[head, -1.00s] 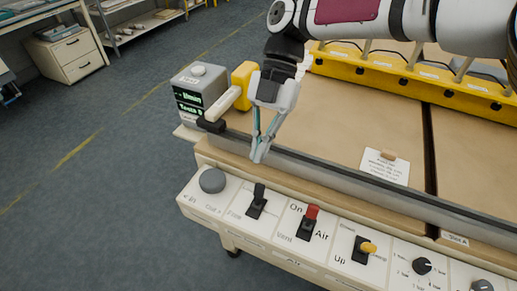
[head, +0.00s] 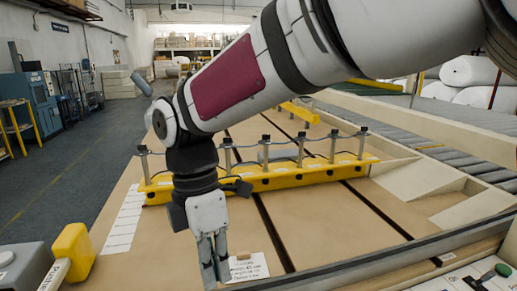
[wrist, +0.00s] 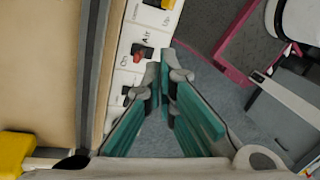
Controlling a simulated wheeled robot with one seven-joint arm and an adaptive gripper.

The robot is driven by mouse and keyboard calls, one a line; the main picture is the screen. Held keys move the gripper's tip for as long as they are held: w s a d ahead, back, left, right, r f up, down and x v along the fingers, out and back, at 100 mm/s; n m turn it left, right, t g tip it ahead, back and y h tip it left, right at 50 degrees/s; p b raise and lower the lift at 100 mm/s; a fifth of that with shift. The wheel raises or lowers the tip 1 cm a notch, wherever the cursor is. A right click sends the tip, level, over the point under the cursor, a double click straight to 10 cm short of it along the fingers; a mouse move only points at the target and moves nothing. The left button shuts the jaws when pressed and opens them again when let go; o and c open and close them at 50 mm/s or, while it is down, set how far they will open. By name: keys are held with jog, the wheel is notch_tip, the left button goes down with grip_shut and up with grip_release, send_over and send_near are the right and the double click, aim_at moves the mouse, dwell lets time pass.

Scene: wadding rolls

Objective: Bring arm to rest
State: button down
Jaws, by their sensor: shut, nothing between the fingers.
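My gripper (head: 213,262) points down over the near part of the tan table (head: 330,235) in the head view. Its fingers are together and hold nothing. In the wrist view the teal-padded fingers (wrist: 163,85) meet at their tips, with the control panel's edge and the floor beyond them. My arm reaches across the top of the head view and bends down at the left.
A yellow bar (head: 270,178) with several upright posts crosses the table behind my gripper. A small white card (head: 248,267) lies beside the fingers. A yellow block (head: 74,250) stands at left. The control panel with a red switch (wrist: 140,52) shows in the wrist view. White rolls (head: 470,72) lie at back right.

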jog(key=s+d+r+m+t+p, duration=0.1)
jog(key=s+d+m, duration=0.3)
jog(key=d+m, duration=0.4)
jog(key=s+d+r+m+t+y+p, duration=0.1)
jog(key=s+d+r+m+t, duration=0.2)
jog(key=d+m, duration=0.5)
jog(key=s+d+r+m+t+p, duration=0.1)
jog(key=s+d+r+m+t, duration=0.1)
jog(key=s+d+m, duration=0.3)
jog(key=d+r+m, duration=0.1)
jog(key=d+m, duration=0.2)
jog(key=d, duration=0.2)
jog(key=shift+s+d+m+p, duration=0.25)
jog(key=shift+m+p, duration=0.05)
jog(key=shift+p, duration=0.1)
jog(key=shift+d+r, duration=0.1)
